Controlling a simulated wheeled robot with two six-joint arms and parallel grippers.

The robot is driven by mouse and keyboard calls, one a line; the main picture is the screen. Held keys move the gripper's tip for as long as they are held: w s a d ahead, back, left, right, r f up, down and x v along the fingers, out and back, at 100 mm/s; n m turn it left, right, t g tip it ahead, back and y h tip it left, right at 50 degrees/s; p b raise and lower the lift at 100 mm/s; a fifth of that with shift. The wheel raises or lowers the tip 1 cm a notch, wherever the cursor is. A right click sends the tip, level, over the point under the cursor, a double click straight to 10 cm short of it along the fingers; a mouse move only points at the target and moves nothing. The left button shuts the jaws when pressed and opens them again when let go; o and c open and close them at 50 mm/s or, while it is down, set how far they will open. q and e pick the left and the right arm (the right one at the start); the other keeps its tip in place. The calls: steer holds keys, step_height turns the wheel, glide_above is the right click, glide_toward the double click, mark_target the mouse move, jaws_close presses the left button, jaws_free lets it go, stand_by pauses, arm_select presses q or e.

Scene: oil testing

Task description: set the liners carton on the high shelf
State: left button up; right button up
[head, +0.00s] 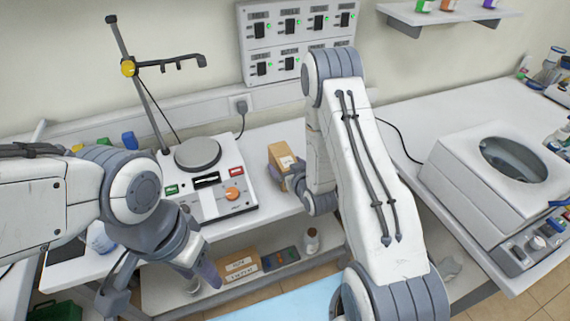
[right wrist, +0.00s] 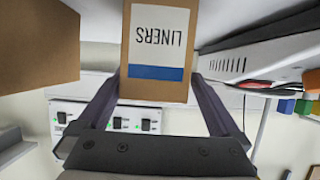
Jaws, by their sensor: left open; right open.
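The liners carton (head: 281,157) is a small brown box on the bench, just right of the hotplate device. In the right wrist view the carton (right wrist: 160,45) shows its white LINERS label upside down, with a blue band. My right gripper (head: 294,178) is open at the carton, and its two fingers lie either side of it in the right wrist view (right wrist: 158,105); I cannot tell whether they touch it. My left gripper (head: 207,272) is open and empty, pointing down in front of the bench. A white wall shelf (head: 452,16) is high at the upper right.
Several small coloured containers stand on the wall shelf. The hotplate device (head: 205,190) with a stand is left of the carton. Another brown box (right wrist: 35,45) is beside it in the right wrist view. A white bath-like machine (head: 490,175) stands on the right bench.

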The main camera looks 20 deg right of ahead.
steer(key=shift+p+x, duration=0.65)
steer(key=shift+x, duration=1.2)
steer(key=shift+d, duration=0.15)
steer(key=shift+c, duration=0.3)
steer(key=c, duration=1.4)
steer(key=shift+r, duration=0.1)
